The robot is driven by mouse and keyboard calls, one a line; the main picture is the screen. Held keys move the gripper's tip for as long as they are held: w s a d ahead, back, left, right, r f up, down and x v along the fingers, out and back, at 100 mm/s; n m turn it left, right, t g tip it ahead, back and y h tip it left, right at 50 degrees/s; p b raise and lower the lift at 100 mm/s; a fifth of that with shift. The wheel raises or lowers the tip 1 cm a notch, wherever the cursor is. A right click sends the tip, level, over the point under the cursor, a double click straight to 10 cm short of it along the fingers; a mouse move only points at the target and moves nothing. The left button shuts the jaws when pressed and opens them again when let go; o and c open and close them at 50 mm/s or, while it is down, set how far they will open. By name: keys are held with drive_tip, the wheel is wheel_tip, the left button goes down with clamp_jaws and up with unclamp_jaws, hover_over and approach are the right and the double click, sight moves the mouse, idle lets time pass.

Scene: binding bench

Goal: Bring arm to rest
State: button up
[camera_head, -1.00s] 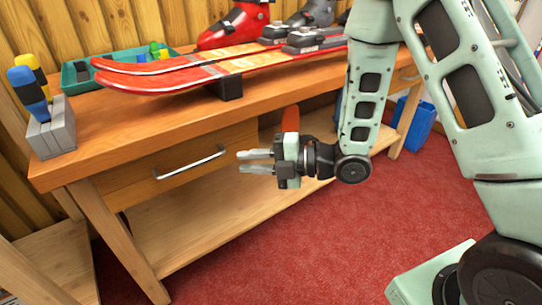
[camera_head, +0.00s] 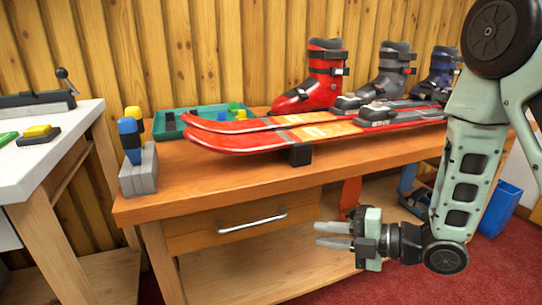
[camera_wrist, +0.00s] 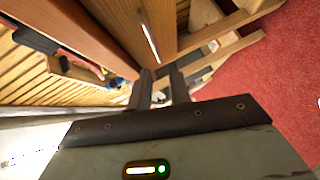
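My arm reaches down in front of the wooden workbench (camera_head: 215,200) at the right of the head view. My gripper (camera_head: 318,235) points left, below the bench top and right of the drawer handle (camera_head: 250,222). Its two grey fingers are parallel with a gap between them, and nothing shows in the gap. In the wrist view the fingers (camera_wrist: 160,76) also stand apart and empty. An orange strip (camera_head: 350,194) shows just behind the gripper; I cannot tell what it belongs to.
Red skis (camera_head: 250,141) rest on the bench, with a red boot (camera_head: 322,78) and other boots behind. A green tray (camera_head: 168,126) and a grey tool block (camera_head: 139,172) stand at its left. A white-topped table (camera_head: 50,145) is far left. A blue bin (camera_head: 499,208) is right.

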drive_tip(key=s+a+r+m+g+h, duration=0.1)
drive_tip(key=s+r+m+g+h, duration=0.4)
drive_tip(key=s+m, duration=0.55)
drive_tip(key=s+a+r+m+g+h, duration=0.1)
drive_tip(key=s+m+g+h, duration=0.2)
drive_tip(key=s+m+h, duration=0.65)
wheel_tip(320, 180, up, 35)
drive_tip(key=s+y+p, duration=0.1)
drive_tip(key=p, duration=3.5)
drive_tip(key=shift+s+r+y, duration=0.15)
drive_tip(key=shift+s+y, duration=0.2)
